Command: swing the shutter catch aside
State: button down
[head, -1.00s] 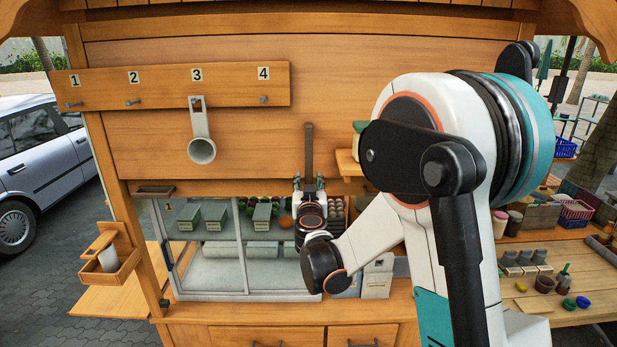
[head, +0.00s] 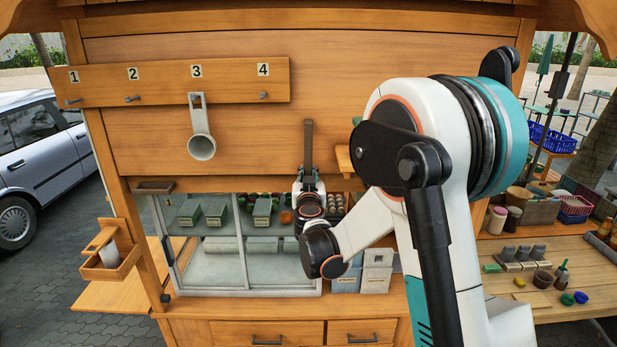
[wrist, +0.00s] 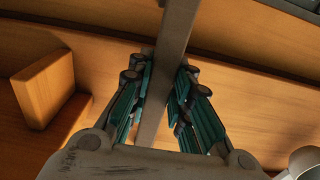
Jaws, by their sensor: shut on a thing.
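The shutter catch (head: 308,140) is a dark grey flat bar that stands about upright against the wooden shutter panel (head: 250,150). In the wrist view the catch (wrist: 172,50) runs down between my gripper's teal-padded fingers. My gripper (head: 308,180) is shut on the lower part of the catch, and it also shows in the wrist view (wrist: 160,105). The catch's lower end is hidden behind my gripper.
Below is a glass case (head: 210,265); a side table (head: 540,290) holds pots and blocks.

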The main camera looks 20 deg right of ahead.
aim_at(289, 165)
jog(key=a+m+b, duration=0.1)
jog(key=w+a+m+b, duration=0.1)
jog(key=a+b, duration=0.1)
jog(key=a+m+b, duration=0.1)
jog(key=shift+w+a+r+m, duration=0.15)
jog(key=shift+a+r+m, duration=0.2)
jog(key=shift+a+m, duration=0.05)
jog(key=shift+w+a+r+m+b, duration=0.2)
jog(key=shift+a+r+m+b, duration=0.15)
jog(key=shift+m, duration=0.15)
jog(key=c, duration=1.4)
grip_release()
jog(key=shift+a, duration=0.1)
jog(key=shift+c, duration=0.2)
jog(key=v, duration=1.2)
